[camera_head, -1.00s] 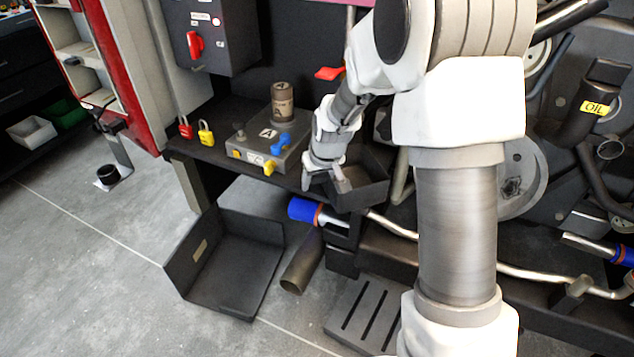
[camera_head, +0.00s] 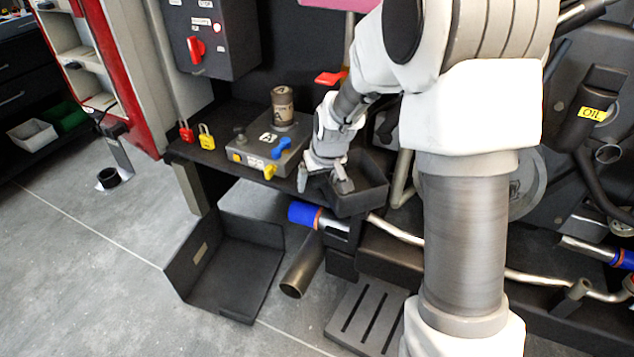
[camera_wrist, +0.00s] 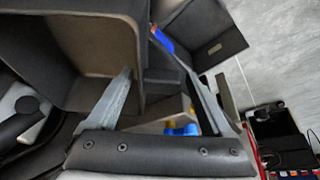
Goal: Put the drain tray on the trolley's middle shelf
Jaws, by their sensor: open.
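A dark, open-topped tray (camera_head: 362,200), which I take to be the drain tray, sits at the right end of the dark bench, level. My gripper (camera_head: 323,182) is open at its left wall, one finger over the inside and the other outside. In the wrist view the tray (camera_wrist: 95,45) fills the upper left. The gripper (camera_wrist: 160,85) shows its two fingers apart, with the tray's wall edge between them; I cannot tell whether they touch it. I cannot make out a trolley with a middle shelf for certain.
A grey box marked A (camera_head: 268,150) with coloured knobs stands left of my gripper. Red and yellow padlocks (camera_head: 206,137) are at the bench's left. A dark open bin (camera_head: 215,275) and a pipe (camera_head: 300,270) are below. Engine parts crowd the right.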

